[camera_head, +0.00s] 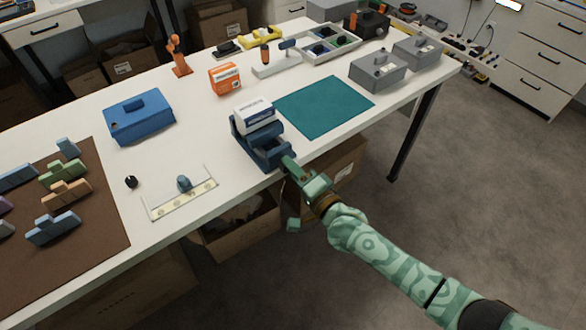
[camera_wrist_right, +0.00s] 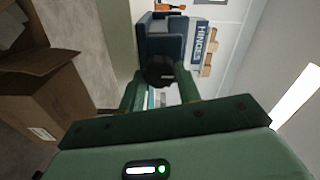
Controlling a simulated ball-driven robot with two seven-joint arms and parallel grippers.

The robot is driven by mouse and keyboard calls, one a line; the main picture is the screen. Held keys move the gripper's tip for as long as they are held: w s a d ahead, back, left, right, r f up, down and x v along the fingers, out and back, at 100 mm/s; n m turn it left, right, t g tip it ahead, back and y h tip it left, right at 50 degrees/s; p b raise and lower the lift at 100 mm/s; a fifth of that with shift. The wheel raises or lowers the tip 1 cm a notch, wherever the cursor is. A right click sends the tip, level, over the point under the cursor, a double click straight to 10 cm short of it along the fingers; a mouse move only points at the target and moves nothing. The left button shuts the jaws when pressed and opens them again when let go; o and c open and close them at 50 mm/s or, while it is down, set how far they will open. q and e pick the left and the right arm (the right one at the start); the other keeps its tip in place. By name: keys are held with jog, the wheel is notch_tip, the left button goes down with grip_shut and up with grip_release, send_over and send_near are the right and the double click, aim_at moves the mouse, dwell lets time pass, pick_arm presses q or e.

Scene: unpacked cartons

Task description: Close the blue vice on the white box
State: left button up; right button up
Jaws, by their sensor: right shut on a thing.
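The blue vice (camera_head: 270,151) stands at the front edge of the white table, and its body also shows in the right wrist view (camera_wrist_right: 160,45). The white box (camera_head: 254,112) with a blue label sits upright between the vice's jaws. Its lettered side shows in the right wrist view (camera_wrist_right: 199,44). I cannot tell whether both jaws touch the box. My right gripper (camera_head: 292,168) comes from the front right, past the table edge. It is shut on the vice's dark round knob (camera_wrist_right: 158,70). My left gripper is not in view.
A teal mat (camera_head: 325,106) lies right of the vice. A blue case (camera_head: 139,117), an orange box (camera_head: 225,79) and a white strip with a knob (camera_head: 183,203) are around it. Grey boxes (camera_head: 378,71) stand farther right. Open cartons (camera_head: 240,232) sit below the table.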

jog(key=shift+f, duration=0.1)
jog(key=o, duration=1)
jog(key=shift+c, duration=0.2)
jog(key=p+v, duration=0.3)
jog(key=v, duration=1.3)
jog(key=shift+s+p, duration=0.2)
jog(key=shift+p, duration=0.15)
jog(key=shift+d, duration=0.15)
